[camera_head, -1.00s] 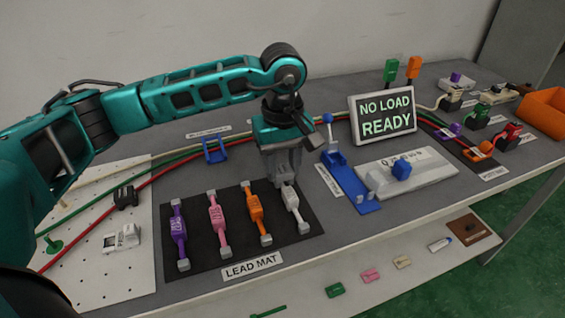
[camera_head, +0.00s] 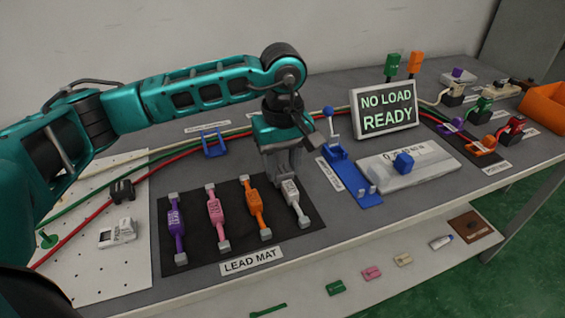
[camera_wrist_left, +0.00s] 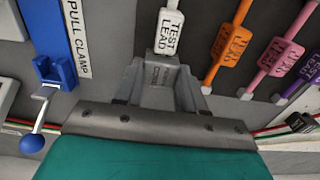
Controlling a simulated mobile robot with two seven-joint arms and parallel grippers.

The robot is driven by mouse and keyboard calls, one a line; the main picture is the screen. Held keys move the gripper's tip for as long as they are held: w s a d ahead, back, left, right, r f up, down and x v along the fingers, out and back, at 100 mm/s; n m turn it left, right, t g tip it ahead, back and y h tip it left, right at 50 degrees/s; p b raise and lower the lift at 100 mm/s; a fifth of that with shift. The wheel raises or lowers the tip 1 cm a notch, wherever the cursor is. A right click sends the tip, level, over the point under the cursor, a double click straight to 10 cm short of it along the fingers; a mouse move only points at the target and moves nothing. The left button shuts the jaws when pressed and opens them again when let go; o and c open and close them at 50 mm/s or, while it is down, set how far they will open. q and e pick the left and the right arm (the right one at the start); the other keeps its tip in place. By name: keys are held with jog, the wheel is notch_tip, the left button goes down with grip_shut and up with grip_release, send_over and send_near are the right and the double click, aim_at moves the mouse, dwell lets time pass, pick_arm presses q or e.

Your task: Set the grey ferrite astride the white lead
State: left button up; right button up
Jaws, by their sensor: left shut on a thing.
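The white lead (camera_head: 293,199), printed TEST LEAD, lies at the right end of the black lead mat (camera_head: 315,230). It also shows in the wrist view (camera_wrist_left: 169,32). My left gripper (camera_head: 283,176) points down at its far end. In the wrist view the left gripper (camera_wrist_left: 160,90) is shut on a grey block, the grey ferrite (camera_wrist_left: 161,70). The ferrite sits in line with the lead's end; I cannot tell whether it touches or straddles it. In the head view the fingers hide it. My right gripper is not in view.
Orange (camera_head: 256,210), pink (camera_head: 215,217) and purple (camera_head: 176,224) leads lie left of the white one. A blue pull clamp (camera_head: 350,180) with a ball-topped lever stands close on the right. A screen (camera_head: 386,109) reads NO LOAD READY. Cables run behind the mat.

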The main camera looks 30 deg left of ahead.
pick_arm(q)
jog(key=o, duration=1.1)
jog(key=shift+f, duration=0.1)
jog(key=shift+o, duration=0.6)
jog(key=o, duration=0.4)
jog(key=shift+r+p, duration=0.45)
jog(key=shift+r, duration=0.3)
jog(key=shift+r+p, duration=1.65)
jog(key=shift+r, duration=1.15)
